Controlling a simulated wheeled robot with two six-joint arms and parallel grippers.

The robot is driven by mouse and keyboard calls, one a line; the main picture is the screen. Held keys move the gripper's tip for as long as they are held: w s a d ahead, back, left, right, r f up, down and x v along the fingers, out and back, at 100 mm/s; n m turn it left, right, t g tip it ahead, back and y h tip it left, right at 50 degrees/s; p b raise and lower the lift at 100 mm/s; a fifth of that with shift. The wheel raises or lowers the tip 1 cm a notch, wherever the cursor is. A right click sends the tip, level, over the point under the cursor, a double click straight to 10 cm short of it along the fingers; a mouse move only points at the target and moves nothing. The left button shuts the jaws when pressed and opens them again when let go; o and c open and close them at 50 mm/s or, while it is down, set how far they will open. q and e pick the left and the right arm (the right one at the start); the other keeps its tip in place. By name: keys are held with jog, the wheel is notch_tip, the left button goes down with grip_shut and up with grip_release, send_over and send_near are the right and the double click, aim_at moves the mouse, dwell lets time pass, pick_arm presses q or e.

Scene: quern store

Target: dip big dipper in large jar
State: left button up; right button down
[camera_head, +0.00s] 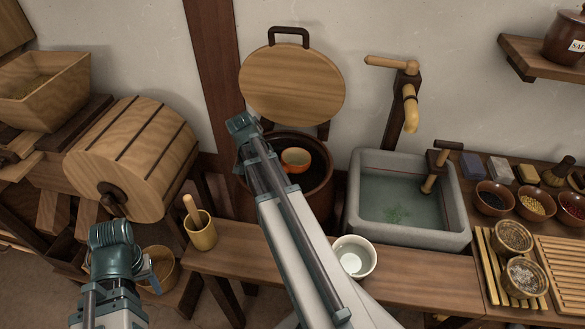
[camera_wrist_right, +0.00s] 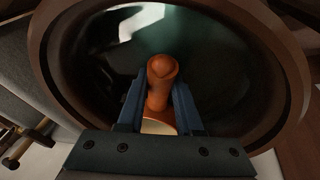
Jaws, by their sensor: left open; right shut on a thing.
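The large jar (camera_head: 316,196) is a dark brown open vessel behind the wooden bench; its rim and dark glossy inside fill the right wrist view (camera_wrist_right: 295,75). The big dipper (camera_head: 296,157), an orange-brown cup with a pale inside, shows within the jar's mouth. My right gripper (camera_wrist_right: 160,88) is shut on the dipper's orange handle (camera_wrist_right: 161,70), over the jar's opening. My own arm covers part of the jar in the head view. I cannot tell whether the cup touches the liquid. My left gripper (camera_head: 150,273) is open, low at the left near a wooden bucket (camera_head: 165,262).
A round wooden lid (camera_head: 292,85) stands upright behind the jar. A stone sink (camera_head: 408,235) with water is to the right. A white bowl (camera_head: 355,257) and a wooden mortar (camera_head: 201,232) stand on the bench (camera_head: 230,258). A wooden drum (camera_head: 132,155) is at left.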

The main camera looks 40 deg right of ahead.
jog(key=shift+r+p, duration=0.6)
jog(key=shift+r, duration=0.35)
jog(key=shift+r+h+p, duration=0.45)
jog(key=shift+r+h, duration=0.25)
jog(key=shift+r, duration=0.25)
jog(key=shift+r+p, duration=3.25)
jog(key=shift+p, duration=0.1)
